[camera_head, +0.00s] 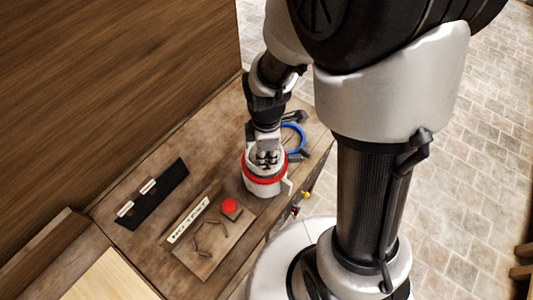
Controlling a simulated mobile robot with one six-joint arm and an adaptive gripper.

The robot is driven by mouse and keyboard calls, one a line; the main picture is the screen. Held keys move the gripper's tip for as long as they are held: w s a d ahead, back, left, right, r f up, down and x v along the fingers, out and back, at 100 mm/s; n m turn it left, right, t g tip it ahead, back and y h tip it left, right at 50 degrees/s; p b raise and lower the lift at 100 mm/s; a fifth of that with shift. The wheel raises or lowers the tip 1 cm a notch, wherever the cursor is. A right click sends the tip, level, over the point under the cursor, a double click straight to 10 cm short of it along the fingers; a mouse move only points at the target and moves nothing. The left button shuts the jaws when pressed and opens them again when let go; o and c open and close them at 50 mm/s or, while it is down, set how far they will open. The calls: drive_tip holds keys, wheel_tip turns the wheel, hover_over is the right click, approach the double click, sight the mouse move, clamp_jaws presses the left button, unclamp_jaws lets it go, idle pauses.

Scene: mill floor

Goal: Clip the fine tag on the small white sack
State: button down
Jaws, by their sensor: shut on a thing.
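A small white sack (266,188) with a red band around it stands on the wooden bench, near its front edge. My gripper (266,158) points down at the top of the sack, in line with it. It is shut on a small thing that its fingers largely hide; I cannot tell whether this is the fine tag. A small pale piece (287,187) sticks out at the sack's right side. Two small white tag-like pieces (148,186) sit on a black strip (166,188) at the left; their markings are too small to read.
A blue ring (301,131) and dark tools lie right of the sack. A wooden wall (110,80) rises behind the bench.

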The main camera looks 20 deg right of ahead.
drive_tip(key=shift+f, duration=0.1)
drive_tip(key=shift+f+b, duration=1.55)
drive_tip(key=shift+f, duration=0.25)
drive_tip(key=c, duration=1.5)
unclamp_jaws()
drive_tip(key=shift+r, duration=0.1)
wheel_tip(320, 180, up, 12)
drive_tip(key=shift+f, duration=0.1)
